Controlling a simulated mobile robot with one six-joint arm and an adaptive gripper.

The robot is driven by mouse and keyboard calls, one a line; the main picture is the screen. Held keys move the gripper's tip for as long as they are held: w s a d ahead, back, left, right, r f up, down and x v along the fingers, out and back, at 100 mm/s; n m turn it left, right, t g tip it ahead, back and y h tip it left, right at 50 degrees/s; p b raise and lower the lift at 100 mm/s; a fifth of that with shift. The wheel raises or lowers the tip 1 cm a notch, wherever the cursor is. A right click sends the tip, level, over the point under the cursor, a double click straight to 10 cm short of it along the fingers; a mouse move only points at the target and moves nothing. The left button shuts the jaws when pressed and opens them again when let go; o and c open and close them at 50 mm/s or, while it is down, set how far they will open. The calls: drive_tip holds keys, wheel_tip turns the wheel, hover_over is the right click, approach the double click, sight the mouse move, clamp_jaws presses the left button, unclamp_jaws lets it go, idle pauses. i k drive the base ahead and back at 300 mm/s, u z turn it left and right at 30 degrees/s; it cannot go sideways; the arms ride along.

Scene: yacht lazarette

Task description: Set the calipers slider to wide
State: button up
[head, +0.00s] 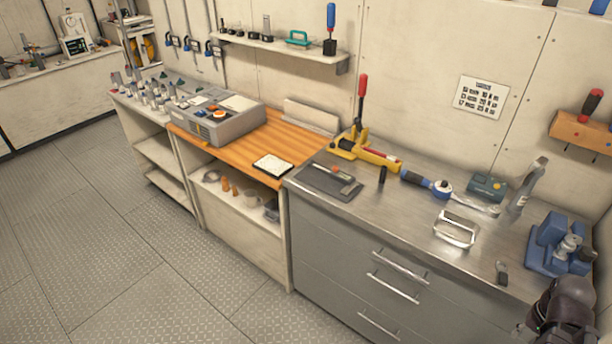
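What look like the calipers (333,173), a thin silver tool with a small coloured part, lie flat on a dark grey mat (318,186). The mat is on the left end of the steel worktop, by the wooden bench top. They are too small here to tell where the slider stands along the bar. A dark, rounded part of my arm shows at the bottom right corner, far from the calipers. My gripper's fingers cannot be made out in this view.
A yellow tool with a red-handled lever (361,115) stands right behind the mat. A black cylinder (382,175), a blue-handled tool (428,184), a metal handle (455,229) and a blue vise-like device (556,246) are farther right. The floor before the cabinets is clear.

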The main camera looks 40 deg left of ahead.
sight(343, 178)
drive_tip(key=u, duration=1.35)
drive_tip(key=k, duration=1)
drive_tip(key=i, duration=0.85)
